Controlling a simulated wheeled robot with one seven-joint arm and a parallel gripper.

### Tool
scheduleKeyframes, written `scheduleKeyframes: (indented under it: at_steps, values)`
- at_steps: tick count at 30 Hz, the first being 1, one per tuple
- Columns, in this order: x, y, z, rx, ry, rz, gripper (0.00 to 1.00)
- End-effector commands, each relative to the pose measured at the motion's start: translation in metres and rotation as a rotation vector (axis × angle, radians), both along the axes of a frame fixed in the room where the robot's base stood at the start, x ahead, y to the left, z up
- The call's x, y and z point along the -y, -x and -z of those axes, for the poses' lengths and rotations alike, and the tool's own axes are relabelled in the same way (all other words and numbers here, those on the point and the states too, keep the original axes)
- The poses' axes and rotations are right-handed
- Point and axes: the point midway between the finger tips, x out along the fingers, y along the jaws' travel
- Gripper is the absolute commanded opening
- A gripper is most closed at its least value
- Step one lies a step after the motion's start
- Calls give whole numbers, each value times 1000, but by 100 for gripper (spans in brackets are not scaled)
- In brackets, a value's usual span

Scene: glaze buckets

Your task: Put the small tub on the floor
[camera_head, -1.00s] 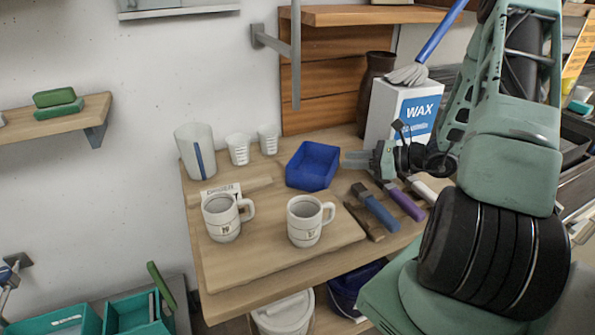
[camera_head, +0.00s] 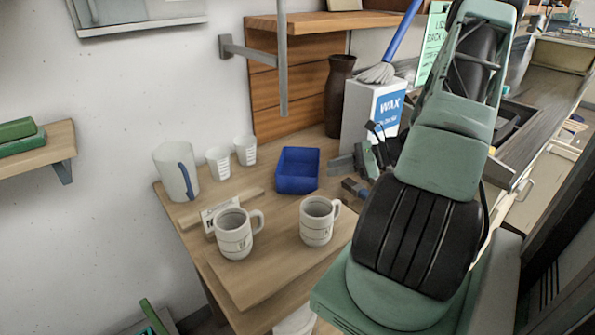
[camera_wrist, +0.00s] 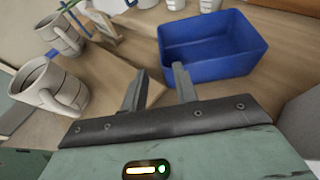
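The small tub is probably the blue open bin (camera_head: 297,172), which stands upright on the wooden table behind the mugs. It looks empty. In the wrist view the blue bin (camera_wrist: 212,48) is just beyond and to the right of my fingertips. My gripper (camera_head: 352,162) is to the right of the bin in the head view, near table height. In the wrist view my gripper (camera_wrist: 160,80) has its two fingers apart with nothing between them. The floor cannot be seen clearly near the table.
Two white mugs (camera_head: 234,233) (camera_head: 318,221) stand on a board at the front. A pitcher (camera_head: 176,172) and two measuring cups (camera_head: 219,162) (camera_head: 245,150) stand at the left. A WAX box (camera_head: 368,118) and a brown vase (camera_head: 338,95) stand behind my gripper.

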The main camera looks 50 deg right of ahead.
Motion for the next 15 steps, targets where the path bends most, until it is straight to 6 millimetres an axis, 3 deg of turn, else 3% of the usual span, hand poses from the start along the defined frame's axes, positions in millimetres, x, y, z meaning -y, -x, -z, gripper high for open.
scheduleKeyframes:
  at_steps: [6,15]
  values:
    - [-21,-32,14,0,-4,-2,29]
    - [-32,-51,24,-1,-1,-1,29]
